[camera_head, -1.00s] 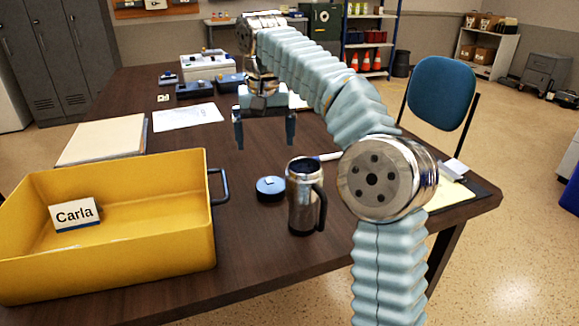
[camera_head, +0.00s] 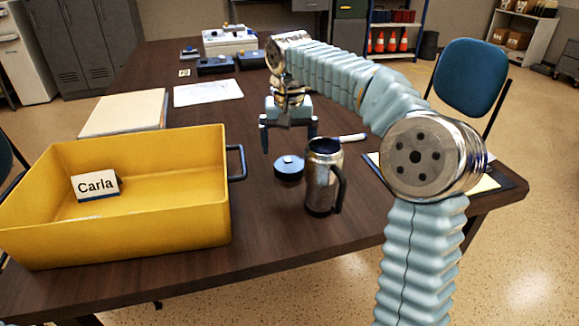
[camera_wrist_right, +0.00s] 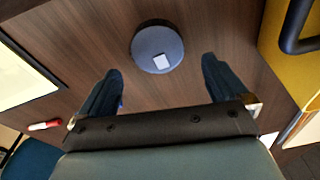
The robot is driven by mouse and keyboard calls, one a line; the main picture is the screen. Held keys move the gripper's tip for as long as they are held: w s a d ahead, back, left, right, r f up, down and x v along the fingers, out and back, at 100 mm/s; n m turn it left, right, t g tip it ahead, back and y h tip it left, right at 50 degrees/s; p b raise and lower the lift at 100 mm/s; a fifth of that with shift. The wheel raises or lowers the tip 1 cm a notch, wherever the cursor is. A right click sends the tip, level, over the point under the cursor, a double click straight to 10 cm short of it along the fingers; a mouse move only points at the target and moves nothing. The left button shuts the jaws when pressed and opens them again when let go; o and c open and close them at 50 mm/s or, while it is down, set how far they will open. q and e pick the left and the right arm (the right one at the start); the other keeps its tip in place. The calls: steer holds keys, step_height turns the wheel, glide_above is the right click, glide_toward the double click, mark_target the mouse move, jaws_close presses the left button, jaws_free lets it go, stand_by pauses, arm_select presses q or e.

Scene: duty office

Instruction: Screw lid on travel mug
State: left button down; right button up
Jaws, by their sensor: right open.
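The travel mug (camera_head: 321,180) is steel with a dark rim and a black handle. It stands upright and uncovered on the dark wooden table, right of the lid. The lid (camera_head: 289,168) is a round, dark blue-grey disc lying flat on the table. It also shows in the right wrist view (camera_wrist_right: 157,47), with a small pale patch on top. My right gripper (camera_head: 289,146) is open and empty above the table, just behind the lid. In the right wrist view its fingers (camera_wrist_right: 162,85) are spread wide, with the lid ahead, beyond the tips. My left gripper is in neither view.
A marker (camera_head: 352,137) and a clipboard (camera_head: 511,184) lie to the right.

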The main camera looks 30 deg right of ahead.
mark_target(289, 164)
steer(key=shift+f, duration=0.15)
steer(key=shift+w+d+f, duration=0.1)
steer(key=shift+f, duration=1.2)
steer(key=shift+d+f, duration=0.1)
steer(key=shift+f, duration=1.2)
steer(key=shift+c, duration=0.2)
steer(key=c, duration=0.9)
steer(key=shift+r, duration=5.05)
